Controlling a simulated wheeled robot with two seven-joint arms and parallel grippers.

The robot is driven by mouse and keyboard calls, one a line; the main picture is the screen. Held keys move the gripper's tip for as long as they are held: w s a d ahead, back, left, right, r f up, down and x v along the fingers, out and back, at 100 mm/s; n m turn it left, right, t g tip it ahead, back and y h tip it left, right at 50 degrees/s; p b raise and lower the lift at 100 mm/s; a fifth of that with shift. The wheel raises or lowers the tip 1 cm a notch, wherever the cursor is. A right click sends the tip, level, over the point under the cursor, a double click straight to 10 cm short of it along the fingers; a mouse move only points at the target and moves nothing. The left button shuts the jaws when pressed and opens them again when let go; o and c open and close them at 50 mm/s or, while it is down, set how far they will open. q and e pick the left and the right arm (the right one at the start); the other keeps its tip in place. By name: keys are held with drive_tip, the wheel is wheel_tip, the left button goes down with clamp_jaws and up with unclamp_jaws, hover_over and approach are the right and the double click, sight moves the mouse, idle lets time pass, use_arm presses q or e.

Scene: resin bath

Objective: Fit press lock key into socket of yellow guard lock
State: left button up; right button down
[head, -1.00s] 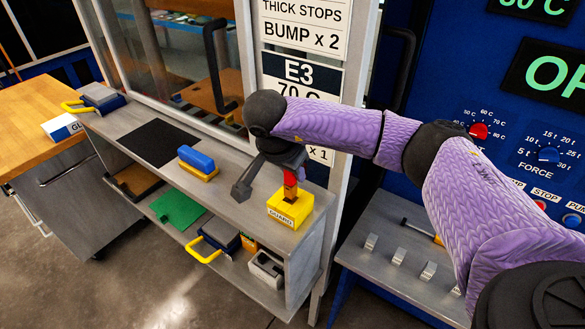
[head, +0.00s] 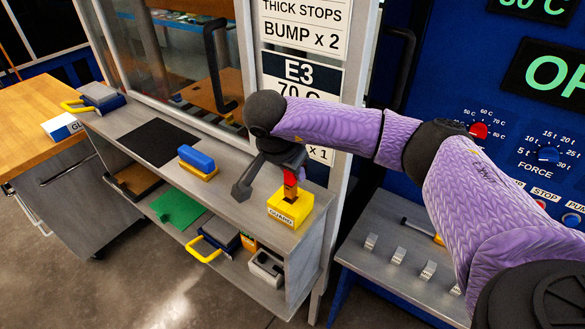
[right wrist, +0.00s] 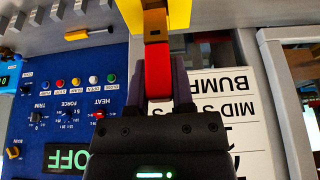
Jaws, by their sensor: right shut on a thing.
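The yellow guard lock (head: 290,208) stands on the shelf top near its right end, with a "GUARD" label on its front. The press lock key (head: 290,185) is red with an orange-brown part and stands upright over the lock. My right gripper (head: 286,168) is shut on the key from above. In the right wrist view the red key (right wrist: 158,72) sits between the two dark fingers of the gripper (right wrist: 157,90). Its far end meets the yellow lock (right wrist: 178,14); how deep it sits in the socket I cannot tell. My left gripper is not in view.
A blue-topped yellow block (head: 197,162) and a black mat (head: 158,142) lie left of the lock on the shelf top. A lower shelf holds a green pad (head: 177,208) and other items. The blue press panel (head: 500,150) stands at the right.

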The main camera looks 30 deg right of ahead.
sight(293, 182)
drive_tip(key=shift+f+b, duration=0.4)
drive_tip(key=shift+f, duration=0.15)
drive_tip(key=shift+f, duration=0.3)
drive_tip(key=shift+f+b, duration=0.15)
drive_tip(key=shift+b, duration=0.15)
drive_tip(key=shift+f, duration=0.3)
drive_tip(key=shift+f+b, duration=0.1)
drive_tip(key=shift+b, duration=0.2)
drive_tip(key=shift+f, duration=0.2)
drive_tip(key=shift+c, duration=2)
unclamp_jaws()
drive_tip(key=shift+r, duration=0.1)
